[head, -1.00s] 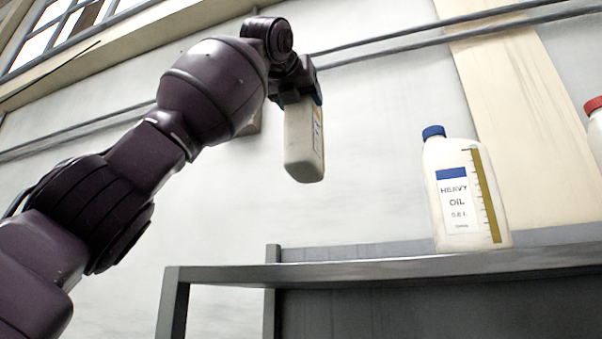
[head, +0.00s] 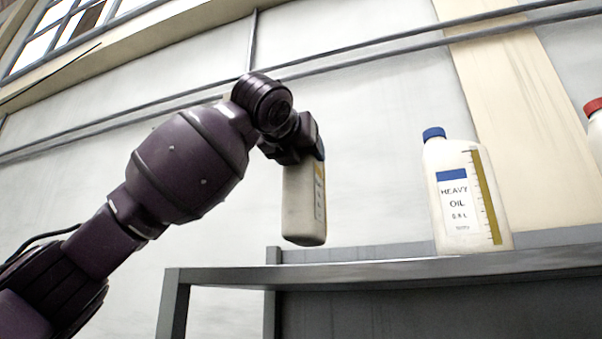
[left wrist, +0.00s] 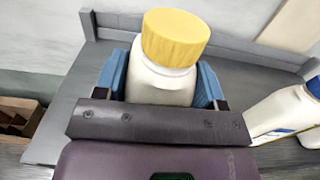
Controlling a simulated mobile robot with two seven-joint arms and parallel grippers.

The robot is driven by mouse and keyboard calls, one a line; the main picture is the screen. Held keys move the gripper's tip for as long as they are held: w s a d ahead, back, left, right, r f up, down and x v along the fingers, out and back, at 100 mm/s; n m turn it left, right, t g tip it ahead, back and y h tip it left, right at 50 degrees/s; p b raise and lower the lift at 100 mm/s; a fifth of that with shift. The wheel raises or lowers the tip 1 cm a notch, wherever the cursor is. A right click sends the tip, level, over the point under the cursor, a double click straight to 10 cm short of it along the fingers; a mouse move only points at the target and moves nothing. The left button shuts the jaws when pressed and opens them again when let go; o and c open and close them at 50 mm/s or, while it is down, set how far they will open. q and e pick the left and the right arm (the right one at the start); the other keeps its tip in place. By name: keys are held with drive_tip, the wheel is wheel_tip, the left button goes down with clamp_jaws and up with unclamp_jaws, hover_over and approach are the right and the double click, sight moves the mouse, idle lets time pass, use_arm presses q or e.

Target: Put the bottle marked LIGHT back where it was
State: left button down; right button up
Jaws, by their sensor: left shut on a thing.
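A whitish bottle (head: 303,205) hangs upright from my left gripper (head: 305,155) in the head view, a little above the left part of the grey shelf (head: 400,269). The left wrist view shows its yellow cap (left wrist: 175,38) and white shoulder between the blue finger pads of my left gripper (left wrist: 163,88), which is shut on it. Its label is turned sideways and cannot be read. There is a small gap between its base and the shelf top in the head view. My right gripper is not in view.
A bottle with a blue cap, marked HEAVY OIL (head: 465,200), stands on the shelf to the right. Part of a red-capped bottle (head: 595,125) shows at the right edge. The shelf is clear left of the HEAVY bottle. A low rim (left wrist: 110,25) runs along the shelf.

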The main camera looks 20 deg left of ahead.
use_arm(q)
wheel_tip(320, 180, down, 4)
drive_tip(key=shift+s+r, duration=0.1)
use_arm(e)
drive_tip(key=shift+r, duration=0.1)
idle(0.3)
use_arm(q)
drive_tip(key=shift+f, duration=0.2)
drive_tip(key=shift+c, duration=1)
unclamp_jaws()
drive_tip(key=s+b, duration=0.3)
drive_tip(key=s, duration=0.9)
drive_tip(key=shift+a, duration=0.15)
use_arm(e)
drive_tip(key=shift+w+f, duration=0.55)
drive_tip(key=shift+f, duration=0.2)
